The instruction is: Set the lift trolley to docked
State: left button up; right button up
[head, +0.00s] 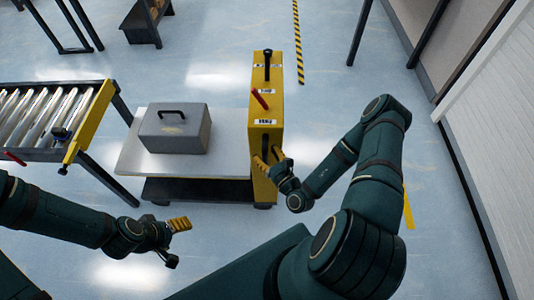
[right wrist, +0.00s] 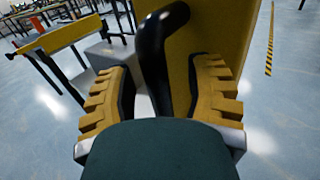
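The lift trolley has a grey platform (head: 132,157) and a tall yellow column (head: 265,105) in the middle of the head view. The column carries a red lever (head: 260,98), a black-knobbed lever (head: 267,62) on top and small labels. A grey toolbox (head: 178,130) sits on the platform. My right gripper (head: 268,160) is at the column's near side. In the right wrist view, a bent black handle (right wrist: 156,62) stands between its spread yellow fingers, with gaps beside it. My left gripper (head: 181,225) hangs in front of the trolley; its finger gap is unclear.
A roller conveyor (head: 50,112) with a yellow end bar and a red lever stands left of the trolley, with a gap between them. A white wall (head: 500,130) lies to the right. The floor behind the trolley is clear, with a black-and-yellow stripe (head: 298,40).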

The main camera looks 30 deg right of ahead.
jog(key=s, duration=1.2)
jog(key=shift+d, duration=0.3)
jog(key=shift+a, duration=0.1)
